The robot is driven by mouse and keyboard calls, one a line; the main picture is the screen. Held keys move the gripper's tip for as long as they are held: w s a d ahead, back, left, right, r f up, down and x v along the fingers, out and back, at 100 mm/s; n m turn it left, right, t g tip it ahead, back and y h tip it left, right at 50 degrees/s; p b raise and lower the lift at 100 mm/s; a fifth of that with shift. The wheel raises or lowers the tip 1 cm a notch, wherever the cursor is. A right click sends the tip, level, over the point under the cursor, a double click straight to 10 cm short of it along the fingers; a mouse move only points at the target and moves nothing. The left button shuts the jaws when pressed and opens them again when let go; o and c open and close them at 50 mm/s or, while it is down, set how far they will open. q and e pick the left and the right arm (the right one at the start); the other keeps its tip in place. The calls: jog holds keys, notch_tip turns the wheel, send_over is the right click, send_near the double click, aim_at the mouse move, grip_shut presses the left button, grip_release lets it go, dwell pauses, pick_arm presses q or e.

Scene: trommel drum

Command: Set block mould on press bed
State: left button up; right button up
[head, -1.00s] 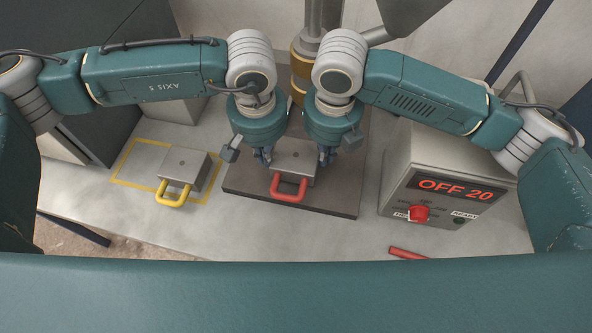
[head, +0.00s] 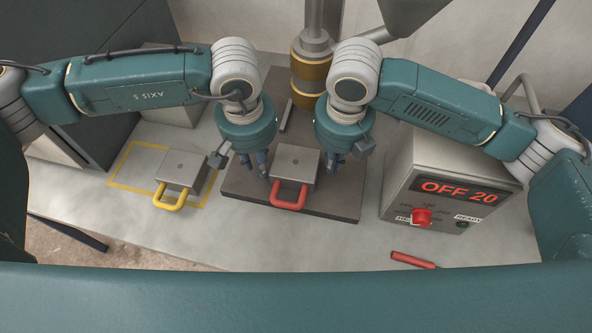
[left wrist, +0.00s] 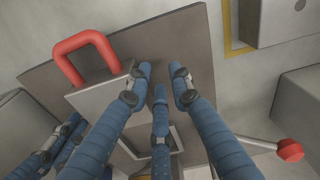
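A grey block mould with a red handle (head: 296,162) sits on the dark press bed (head: 335,203), its handle toward me. In the left wrist view the red-handled mould (left wrist: 101,92) is partly hidden behind a finger. My left gripper (head: 262,165) is just left of this mould, its fingers spread and empty. My right gripper (head: 343,168) is just right of it, fingers apart and clear of its side. A similar grey block with a yellow handle (head: 182,170) stands on the bench at left, partly inside a yellow outline.
A control box (head: 445,180) reading "OFF 20" with a red knob stands at right. A red-handled tool (head: 411,260) lies in front of it. The press column (head: 310,70) rises behind the bed. Bare bench lies between the yellow-handled block and the bed.

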jog(key=shift+o, duration=1.4)
pick_arm(q)
notch_tip(320, 180, up, 12)
jog(key=shift+s, duration=0.4)
pick_arm(e)
notch_tip(320, 180, up, 12)
jog(key=shift+s, duration=0.4)
